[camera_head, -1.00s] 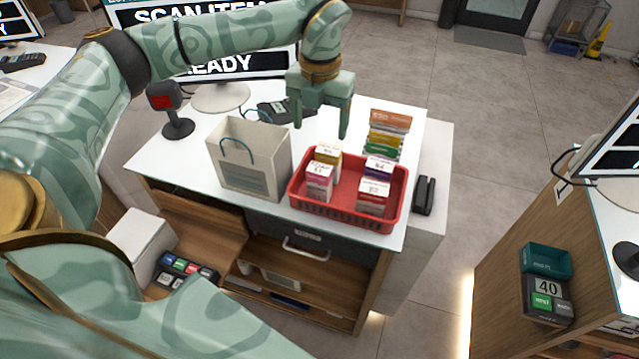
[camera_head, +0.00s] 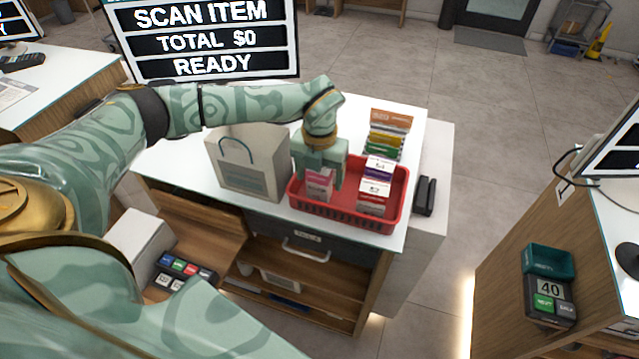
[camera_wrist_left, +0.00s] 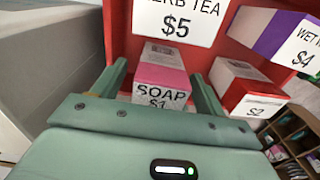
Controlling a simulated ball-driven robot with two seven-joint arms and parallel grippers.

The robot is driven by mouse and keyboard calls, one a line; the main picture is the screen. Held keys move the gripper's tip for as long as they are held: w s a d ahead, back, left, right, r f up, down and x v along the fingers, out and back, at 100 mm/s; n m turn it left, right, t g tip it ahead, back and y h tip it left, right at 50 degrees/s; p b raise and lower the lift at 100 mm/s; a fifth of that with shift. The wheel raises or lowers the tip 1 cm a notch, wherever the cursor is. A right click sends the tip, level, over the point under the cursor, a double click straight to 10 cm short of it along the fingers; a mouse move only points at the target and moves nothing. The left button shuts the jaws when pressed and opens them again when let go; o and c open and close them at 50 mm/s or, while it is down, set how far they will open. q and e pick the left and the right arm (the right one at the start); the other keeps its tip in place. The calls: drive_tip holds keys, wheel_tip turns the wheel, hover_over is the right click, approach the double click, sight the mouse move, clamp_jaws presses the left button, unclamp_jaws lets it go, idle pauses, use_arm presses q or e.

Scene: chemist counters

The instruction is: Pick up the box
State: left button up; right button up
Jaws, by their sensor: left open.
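A red basket (camera_head: 345,217) on the white counter holds several small boxes. The pink and white soap box (camera_head: 319,184) stands at its front left; it also shows in the left wrist view (camera_wrist_left: 163,76). My left gripper (camera_head: 322,180) is open and lowered over the basket's left side. In the wrist view its fingers (camera_wrist_left: 160,90) lie left and right of the soap box; contact cannot be told. The herb tea box (camera_wrist_left: 178,22) shows beyond the soap box; in the head view the gripper hides it. A red $2 box (camera_wrist_left: 245,90) and a purple $4 box (camera_wrist_left: 285,40) stand at the right.
A white paper bag (camera_head: 250,170) stands just left of the basket. A stack of coloured packs (camera_head: 390,133) is behind it, and a dark device (camera_head: 425,196) is at its right. A monitor (camera_head: 205,40) stands at the back left.

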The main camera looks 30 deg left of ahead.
use_arm(q)
drive_tip(key=c, duration=1.1)
drive_tip(key=shift+r, duration=0.1)
